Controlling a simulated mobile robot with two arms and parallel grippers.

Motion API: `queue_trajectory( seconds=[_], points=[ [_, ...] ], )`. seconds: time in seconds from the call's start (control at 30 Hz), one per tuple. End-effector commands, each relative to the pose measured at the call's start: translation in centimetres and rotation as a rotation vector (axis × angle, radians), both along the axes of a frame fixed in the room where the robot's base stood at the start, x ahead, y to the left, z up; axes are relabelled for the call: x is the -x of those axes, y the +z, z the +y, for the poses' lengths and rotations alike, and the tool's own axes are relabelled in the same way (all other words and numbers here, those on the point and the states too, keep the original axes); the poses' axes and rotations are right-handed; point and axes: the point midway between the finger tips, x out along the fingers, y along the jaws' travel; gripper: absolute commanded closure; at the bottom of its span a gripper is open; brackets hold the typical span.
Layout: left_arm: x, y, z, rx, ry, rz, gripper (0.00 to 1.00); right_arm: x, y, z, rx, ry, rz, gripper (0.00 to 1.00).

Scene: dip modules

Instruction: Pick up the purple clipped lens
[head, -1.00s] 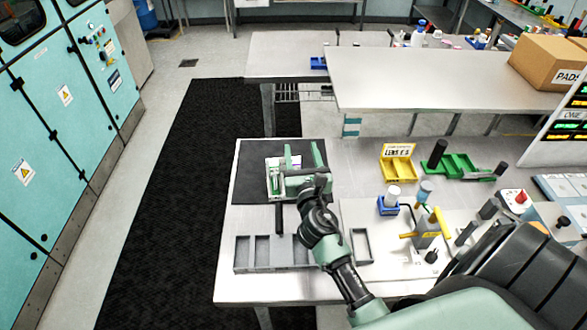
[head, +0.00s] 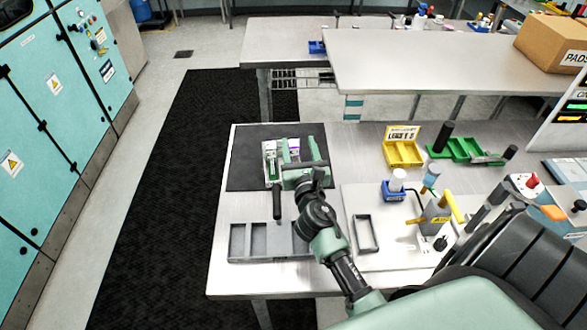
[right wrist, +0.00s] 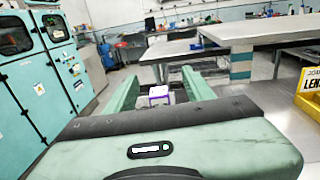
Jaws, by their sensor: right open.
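The purple clipped lens (right wrist: 160,94) shows as a small pale block with purple edges between my right fingers in the right wrist view. In the head view only a small white and purple bit of it (head: 294,146) shows beside my gripper, over the black mat (head: 243,160). My right gripper (head: 300,152) is open, with its green fingers (right wrist: 158,86) pointing away over the mat. I cannot tell whether a finger touches the lens. My left gripper is not in view.
A grey compartment tray (head: 237,243) and an empty grey frame (head: 366,233) lie in front. A yellow lens bin (head: 403,152), a green tray (head: 466,149), a blue holder (head: 394,191) and a yellow-handled tool (head: 438,215) stand to the right. The mat's left part is clear.

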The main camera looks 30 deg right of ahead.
Motion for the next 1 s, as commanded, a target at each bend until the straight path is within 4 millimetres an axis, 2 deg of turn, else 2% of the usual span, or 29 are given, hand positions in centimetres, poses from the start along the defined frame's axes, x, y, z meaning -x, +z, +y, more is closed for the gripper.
queue_trajectory(
  seconds=[0.03,0.1,0.23,0.37,0.67,0.8,1.0],
  points=[
    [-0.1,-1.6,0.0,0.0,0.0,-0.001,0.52,0.0,-1.6,0.0,0.0,0.0,0.0,0.47],
    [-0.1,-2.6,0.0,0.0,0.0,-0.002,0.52,0.0,-2.6,0.0,0.0,0.0,0.0,0.47],
    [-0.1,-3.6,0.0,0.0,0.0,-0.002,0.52,0.0,-3.6,0.0,0.0,0.0,0.0,0.47],
    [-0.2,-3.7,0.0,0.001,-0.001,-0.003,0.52,-0.5,-3.7,-0.2,0.0,0.0,-0.001,0.47],
    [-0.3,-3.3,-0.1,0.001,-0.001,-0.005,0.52,-3.7,-4.0,-1.4,-0.001,-0.002,0.0,0.47],
    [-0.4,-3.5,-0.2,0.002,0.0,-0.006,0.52,-5.8,-4.5,-1.9,-0.002,0.0,-0.002,0.47],
    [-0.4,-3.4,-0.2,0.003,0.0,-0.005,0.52,-7.3,-4.5,-2.7,0.0,0.0,0.0,0.47]
  ],
)
